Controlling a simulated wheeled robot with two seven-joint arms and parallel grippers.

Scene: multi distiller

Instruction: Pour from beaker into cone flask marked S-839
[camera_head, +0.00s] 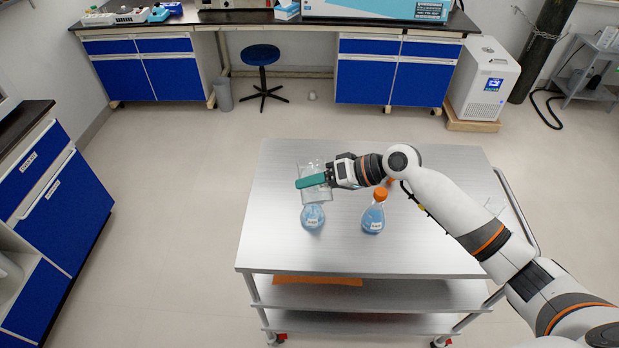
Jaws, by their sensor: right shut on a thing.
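My right gripper (313,181) is shut on a clear glass beaker (312,166) and holds it above the left part of the cart top. The beaker looks tilted; its contents cannot be made out. Just below it in the picture is a cone flask (313,217) with blue liquid and a white label; its mouth is hidden by the beaker and gripper. A second cone flask (373,218) with blue liquid, an orange cap and a white label stands to the right. Both labels are too small to read. My left gripper is not in view.
Another orange cap (391,182) shows partly behind my right arm. A faint clear glass object (495,206) stands near the right edge of the metal cart (285,250). The cart's front and back left areas are clear. Blue cabinets and a stool (261,56) are farther off.

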